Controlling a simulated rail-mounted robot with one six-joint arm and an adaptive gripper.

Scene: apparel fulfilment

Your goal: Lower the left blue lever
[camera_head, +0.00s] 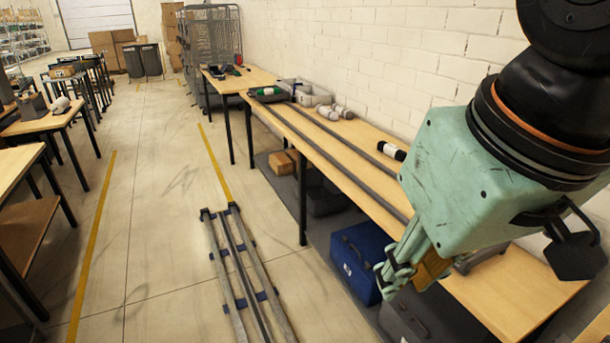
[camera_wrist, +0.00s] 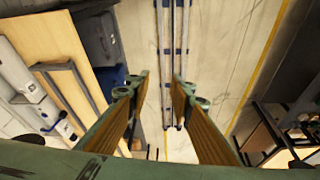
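No blue lever can be made out for certain in either view. In the wrist view, a white-grey device (camera_wrist: 22,75) lies at the left edge. A small blue part (camera_wrist: 50,127) shows near its lower end, too small to tell if it is a lever. My gripper (camera_wrist: 160,82) is open and empty in the wrist view, its two fingers well apart over the floor. In the camera_head view, my gripper (camera_head: 396,275) hangs beside the front edge of the long wooden table (camera_head: 340,150).
Rails (camera_head: 240,270) run along the floor. A blue case (camera_head: 358,258) and dark boxes stand under the long table. Dark bars and rolled white items lie on it. Wooden tables (camera_head: 18,170) stand at the left.

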